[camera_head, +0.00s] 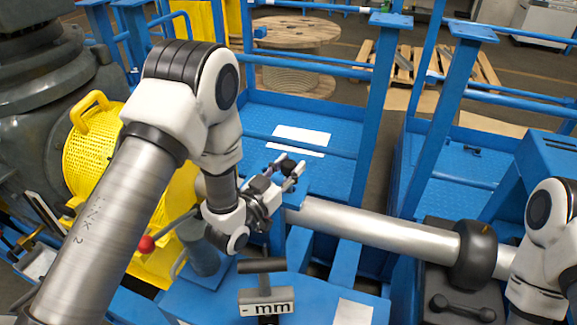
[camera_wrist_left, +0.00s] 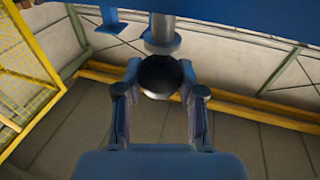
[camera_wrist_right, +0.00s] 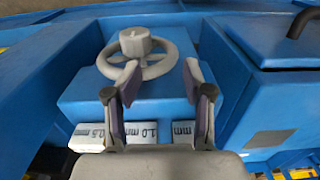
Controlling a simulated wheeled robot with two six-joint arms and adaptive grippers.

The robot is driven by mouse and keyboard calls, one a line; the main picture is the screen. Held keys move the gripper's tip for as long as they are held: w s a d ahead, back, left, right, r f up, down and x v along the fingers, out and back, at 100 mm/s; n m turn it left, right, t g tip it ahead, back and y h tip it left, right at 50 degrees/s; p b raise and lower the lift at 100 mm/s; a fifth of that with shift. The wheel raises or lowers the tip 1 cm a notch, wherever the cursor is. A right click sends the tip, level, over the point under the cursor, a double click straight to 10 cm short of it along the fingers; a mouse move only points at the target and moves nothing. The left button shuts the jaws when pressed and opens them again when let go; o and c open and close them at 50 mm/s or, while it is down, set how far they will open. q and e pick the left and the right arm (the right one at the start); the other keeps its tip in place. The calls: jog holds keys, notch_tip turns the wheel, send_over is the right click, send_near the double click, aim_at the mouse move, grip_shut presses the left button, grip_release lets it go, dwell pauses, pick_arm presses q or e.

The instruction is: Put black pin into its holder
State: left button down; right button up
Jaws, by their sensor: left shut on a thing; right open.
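The black pin shows as a round black end (camera_wrist_left: 160,77) between the fingertips of my left gripper (camera_wrist_left: 160,88) in the left wrist view. The fingers are shut on it. In the head view my left gripper (camera_head: 288,169) is near the middle, above blue framework, with a small dark piece at its tips. A grey cylinder with a flange (camera_wrist_left: 162,36) is just beyond the black end in the left wrist view. I cannot tell whether they touch or whether it is the holder. My right gripper (camera_wrist_right: 160,88) is open and empty in the right wrist view.
A grey handwheel (camera_wrist_right: 148,52) on a blue box stands beyond my right fingers, with mm-marked blocks (camera_wrist_right: 150,133) below.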

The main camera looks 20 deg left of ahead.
pick_arm(q)
jog(key=shift+f, duration=0.35)
jog(key=shift+d+f+b, duration=0.1)
jog(key=shift+f+b, duration=0.05)
jog(key=shift+b, duration=0.15)
jog(key=shift+f, duration=0.2)
jog(key=shift+f+b, duration=0.8)
jog(key=shift+f, duration=0.05)
jog(key=c, duration=0.6)
grip_release()
jog(key=v, duration=0.8)
jog(key=shift+r, duration=0.1)
